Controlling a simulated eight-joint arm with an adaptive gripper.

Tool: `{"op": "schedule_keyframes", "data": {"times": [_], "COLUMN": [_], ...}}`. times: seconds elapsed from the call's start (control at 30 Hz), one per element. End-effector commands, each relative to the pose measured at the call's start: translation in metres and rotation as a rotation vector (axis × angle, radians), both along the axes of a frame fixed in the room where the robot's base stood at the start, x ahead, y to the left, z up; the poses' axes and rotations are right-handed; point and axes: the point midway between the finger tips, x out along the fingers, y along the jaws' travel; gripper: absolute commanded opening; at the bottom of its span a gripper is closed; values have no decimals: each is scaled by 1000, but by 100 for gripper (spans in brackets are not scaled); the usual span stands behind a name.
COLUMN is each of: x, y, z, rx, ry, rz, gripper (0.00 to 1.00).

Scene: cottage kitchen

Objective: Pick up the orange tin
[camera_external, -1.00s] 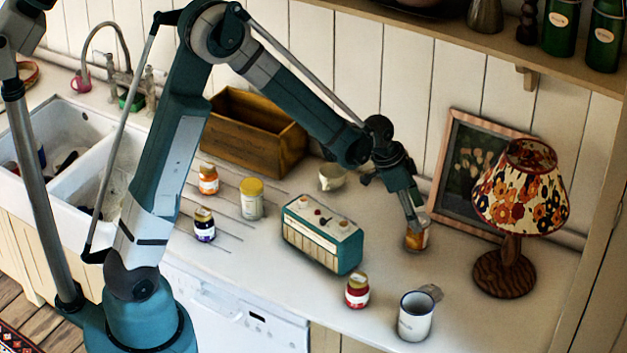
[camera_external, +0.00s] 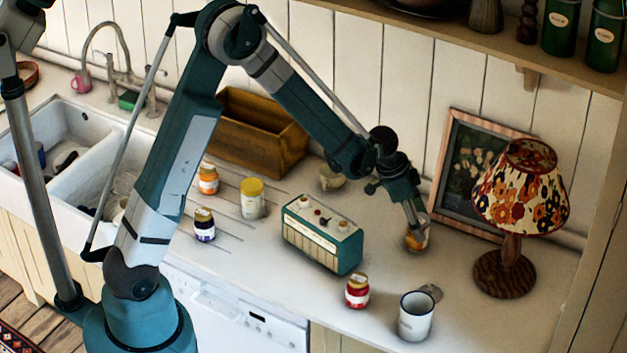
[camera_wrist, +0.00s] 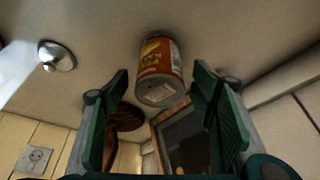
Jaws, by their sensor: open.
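The orange tin (camera_external: 417,240) stands on the counter between the radio and the framed picture, partly hidden by my gripper in the external view. My gripper (camera_external: 413,222) comes down over it from the upper left. In the wrist view the tin (camera_wrist: 158,66) shows orange with a printed label and a pale grey end towards the camera. It lies in the gap between the two green fingers of my open gripper (camera_wrist: 160,82), close to the fingertips. Clear space shows on both sides of it, so it is not clamped.
A teal radio (camera_external: 322,238) stands left of the tin, with a red jar (camera_external: 357,291) and a white mug (camera_external: 415,318) nearer the front. A flowered lamp (camera_external: 520,190) and a framed picture (camera_external: 466,170) stand close on the right and behind.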

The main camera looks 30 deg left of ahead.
Motion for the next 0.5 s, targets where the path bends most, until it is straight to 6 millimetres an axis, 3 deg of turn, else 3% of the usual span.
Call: {"op": "schedule_keyframes", "data": {"times": [0.2,0.5], "x": [3,3], "y": [-4,-5], "z": [-13,-15], "rx": [0,0], "ry": [0,0], "rz": [0,0], "gripper": [57,57]}}
